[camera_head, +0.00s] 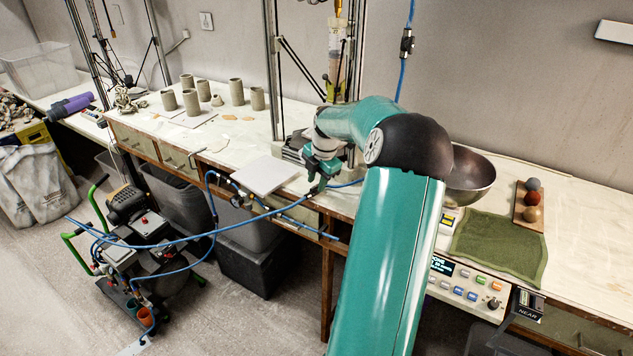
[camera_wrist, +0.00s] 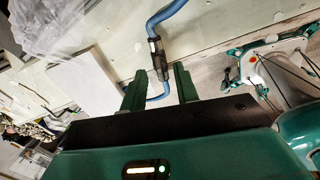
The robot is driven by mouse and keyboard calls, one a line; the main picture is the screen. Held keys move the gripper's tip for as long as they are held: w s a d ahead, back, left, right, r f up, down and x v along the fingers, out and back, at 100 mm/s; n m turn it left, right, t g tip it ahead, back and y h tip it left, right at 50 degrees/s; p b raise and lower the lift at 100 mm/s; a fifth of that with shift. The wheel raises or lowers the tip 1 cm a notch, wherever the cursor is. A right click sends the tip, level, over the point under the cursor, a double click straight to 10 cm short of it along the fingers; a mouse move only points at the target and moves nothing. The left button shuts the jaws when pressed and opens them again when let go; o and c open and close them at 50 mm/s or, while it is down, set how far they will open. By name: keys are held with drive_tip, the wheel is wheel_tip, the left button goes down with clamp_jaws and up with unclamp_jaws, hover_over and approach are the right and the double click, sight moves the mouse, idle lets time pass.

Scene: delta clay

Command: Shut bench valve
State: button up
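The likely bench valve, a dark inline fitting (camera_wrist: 156,57) on a blue hose (camera_wrist: 167,13), lies on the pale bench top in the wrist view. It sits just beyond and between my fingertips. I cannot make out its handle or whether it is open or shut. My gripper (camera_wrist: 160,78) is open, with one green finger to each side of the fitting's line and no clear contact. In the head view my gripper (camera_head: 319,181) points down at the bench's front edge, beside the hose (camera_head: 347,184), and hides the fitting.
A white slab (camera_head: 264,175) lies left of my gripper. A metal bowl (camera_head: 470,174), a green cloth (camera_head: 500,244) and a control box (camera_head: 468,286) are on the right. Another dark fitting (camera_head: 406,42) is on the hanging hose. A hosed cart (camera_head: 135,250) stands on the floor, left.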

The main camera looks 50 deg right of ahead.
drive_tip(key=shift+w+f, duration=0.1)
drive_tip(key=shift+f, duration=0.35)
clamp_jaws()
